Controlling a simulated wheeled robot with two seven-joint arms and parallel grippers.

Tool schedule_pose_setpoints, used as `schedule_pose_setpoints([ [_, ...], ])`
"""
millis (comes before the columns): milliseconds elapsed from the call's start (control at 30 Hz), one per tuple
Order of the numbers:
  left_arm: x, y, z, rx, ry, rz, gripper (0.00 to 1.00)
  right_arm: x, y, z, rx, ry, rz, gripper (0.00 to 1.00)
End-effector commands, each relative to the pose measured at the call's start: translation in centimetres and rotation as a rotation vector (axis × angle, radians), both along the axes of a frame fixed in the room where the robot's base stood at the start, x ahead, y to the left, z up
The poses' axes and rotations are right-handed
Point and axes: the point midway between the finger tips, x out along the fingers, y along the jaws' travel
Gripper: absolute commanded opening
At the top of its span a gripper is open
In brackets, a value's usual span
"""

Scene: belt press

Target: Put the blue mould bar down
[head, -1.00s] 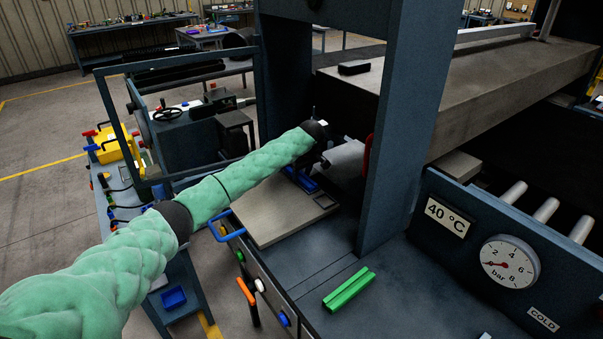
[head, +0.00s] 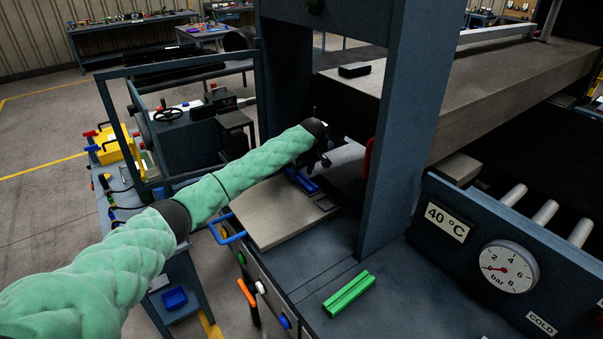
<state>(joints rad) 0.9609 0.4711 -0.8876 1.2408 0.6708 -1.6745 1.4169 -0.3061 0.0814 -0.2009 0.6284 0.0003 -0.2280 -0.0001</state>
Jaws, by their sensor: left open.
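The blue mould bar (head: 304,183) lies on the light plate (head: 270,222) inside the press frame, near a square recess at the plate's right side. My left arm reaches in from the left, and my left gripper (head: 318,164) is just above and behind the bar's far end, open. Its fingers are dark and small, partly hidden by the wrist. I cannot tell whether they still touch the bar. My right gripper is not in view.
A green bar (head: 349,293) lies on the dark bench in front. The press upright (head: 401,130) stands close right of the plate. A gauge panel (head: 508,264) is at the right. A blue handle (head: 226,230) sticks out at the plate's left.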

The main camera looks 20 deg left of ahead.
Motion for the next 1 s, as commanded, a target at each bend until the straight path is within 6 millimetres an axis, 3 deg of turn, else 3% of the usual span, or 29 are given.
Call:
schedule_pose_setpoints([
  [33, -0.1, -0.3, 1.3, -0.002, -0.002, -0.002, 0.56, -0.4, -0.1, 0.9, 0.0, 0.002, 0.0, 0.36],
  [233, -0.4, -0.9, 4.2, -0.002, -0.004, -0.002, 0.56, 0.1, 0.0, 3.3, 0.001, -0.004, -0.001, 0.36],
  [500, -1.0, -1.8, 7.9, -0.003, -0.009, -0.002, 0.56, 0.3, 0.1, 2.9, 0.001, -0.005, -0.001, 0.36],
  [700, -1.3, -2.1, 9.4, -0.002, -0.007, -0.002, 0.56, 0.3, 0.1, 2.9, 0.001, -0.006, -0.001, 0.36],
  [1000, -1.3, -2.1, 9.6, -0.002, -0.007, -0.002, 0.56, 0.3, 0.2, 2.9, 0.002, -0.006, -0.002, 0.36],
])
